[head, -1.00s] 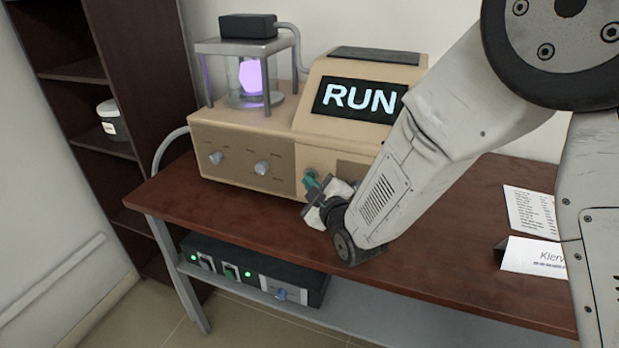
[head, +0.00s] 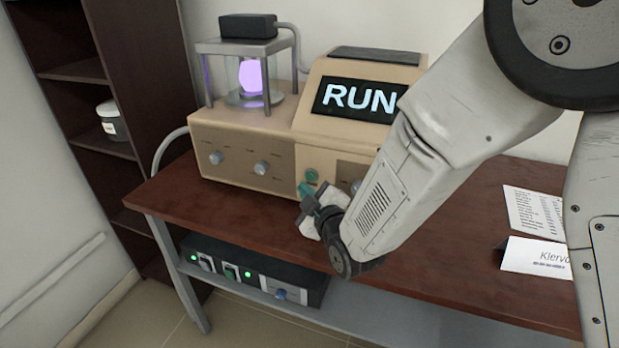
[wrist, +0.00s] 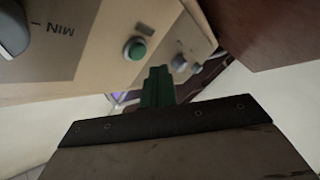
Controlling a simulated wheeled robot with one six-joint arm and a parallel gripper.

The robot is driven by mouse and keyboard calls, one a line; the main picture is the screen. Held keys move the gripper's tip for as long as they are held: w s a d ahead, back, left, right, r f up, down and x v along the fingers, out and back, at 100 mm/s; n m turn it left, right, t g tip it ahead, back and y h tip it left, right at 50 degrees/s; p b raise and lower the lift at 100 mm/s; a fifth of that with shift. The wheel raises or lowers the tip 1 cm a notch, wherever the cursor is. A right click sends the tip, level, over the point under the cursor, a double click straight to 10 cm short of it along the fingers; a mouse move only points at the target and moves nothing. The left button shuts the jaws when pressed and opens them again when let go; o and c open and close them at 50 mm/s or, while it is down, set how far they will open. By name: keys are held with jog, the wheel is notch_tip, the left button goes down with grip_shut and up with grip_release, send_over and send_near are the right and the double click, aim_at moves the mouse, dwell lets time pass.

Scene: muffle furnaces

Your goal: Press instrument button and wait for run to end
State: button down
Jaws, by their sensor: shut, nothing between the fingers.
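The tan instrument (head: 240,147) stands on the brown table, and its dark screen (head: 356,98) reads RUN. A glass chamber on its left part glows purple (head: 251,76). A round green button (head: 312,175) is on its front panel; it also shows in the wrist view (wrist: 136,49), in a grey ring. My gripper (head: 306,189) is in front of the panel, just below the button in the head view. Its green fingers (wrist: 157,86) are together and empty in the wrist view, apart from the button. My forearm hides the right part of the instrument.
Two knobs (head: 262,168) sit on the front panel to the left of the button. A black power unit (head: 255,271) with green lights is on the shelf below. The table's left front is clear.

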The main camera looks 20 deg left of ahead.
jog(key=s, duration=0.3)
jog(key=shift+s+a, duration=0.15)
jog(key=shift+s, duration=0.25)
dwell(0.3)
jog(key=w+d+r+m+g+h, duration=0.1)
jog(key=w+d+r+m+h, duration=0.15)
jog(key=d, duration=0.35)
jog(key=w+d+r+m+g+h, duration=0.1)
jog(key=w+d+r+m+h, duration=0.15)
jog(key=d, duration=0.45)
jog(key=s+d+r+m+g+h, duration=0.1)
jog(key=s+d+r+m, duration=0.1)
jog(key=d, duration=0.4)
jog(key=s+d+r+m+g+h, duration=0.1)
jog(key=s+d+r+m+h, duration=0.1)
jog(key=d, duration=0.5)
jog(key=s+d+r+m+g+h, duration=0.1)
jog(key=s+d+m+g, duration=0.3)
jog(key=s+d, duration=0.5)
jog(key=s+d+r+m+g+h, duration=0.2)
jog(key=s+d+m, duration=0.3)
jog(key=s+d, duration=0.4)
jog(key=s+r+g, duration=0.1)
jog(key=s, duration=0.6)
jog(key=shift+g, duration=0.4)
dwell(1.5)
